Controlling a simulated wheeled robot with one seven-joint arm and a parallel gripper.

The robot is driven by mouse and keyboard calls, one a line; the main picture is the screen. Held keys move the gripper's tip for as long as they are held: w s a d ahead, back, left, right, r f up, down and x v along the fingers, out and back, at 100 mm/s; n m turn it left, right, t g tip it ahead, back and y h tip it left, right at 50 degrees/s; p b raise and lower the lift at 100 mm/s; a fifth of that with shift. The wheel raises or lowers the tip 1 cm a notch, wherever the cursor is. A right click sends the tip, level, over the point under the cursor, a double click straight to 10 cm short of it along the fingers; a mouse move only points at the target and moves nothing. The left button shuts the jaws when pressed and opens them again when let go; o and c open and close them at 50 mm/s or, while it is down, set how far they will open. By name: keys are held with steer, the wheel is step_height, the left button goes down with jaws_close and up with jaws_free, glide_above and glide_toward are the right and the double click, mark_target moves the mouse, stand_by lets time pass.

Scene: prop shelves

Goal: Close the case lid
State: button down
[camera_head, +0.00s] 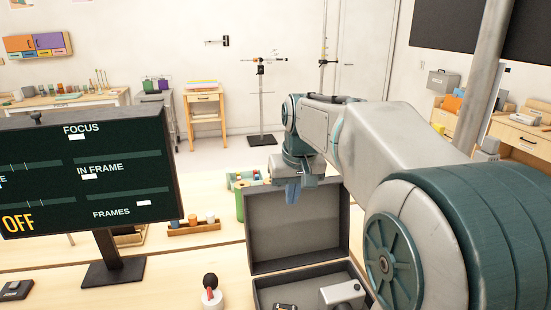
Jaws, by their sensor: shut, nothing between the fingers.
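The case (262,285) is dark grey and sits on the wooden table at the lower middle, with its near side cut off by the picture's edge. Its lid (300,230) stands open and roughly upright at the back. Inside the case lie a light grey box-like item and a small dark item. My gripper (291,196) points down at the top of the lid, near its upper left part, and looks shut and empty. I cannot tell whether it touches the lid or is behind or in front of it.
A dark display board (90,170) on a stand is at the left. A small joystick-like item (211,290) stands left of the case. A wooden rack (194,229) with coloured cylinders and a green bin (240,180) are behind.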

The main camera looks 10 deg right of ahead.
steer(key=w+d+r+p, duration=0.2)
steer(key=w+d+r, duration=0.1)
steer(key=w, duration=0.7)
steer(key=w+d+r+p, duration=0.2)
steer(key=w+d+r, duration=0.1)
steer(key=w, duration=0.8)
steer(key=p+x, duration=0.1)
steer(key=x, duration=0.9)
steer(key=shift+s+d+r+p, duration=0.1)
steer(key=shift+s+r+p, duration=0.1)
steer(key=shift+s, duration=0.85)
steer(key=shift+s+d+r+p, duration=0.1)
steer(key=shift+s+r+p, duration=0.1)
steer(key=shift+s, duration=0.9)
steer(key=shift+a+f+b, duration=0.1)
steer(key=shift+b, duration=0.2)
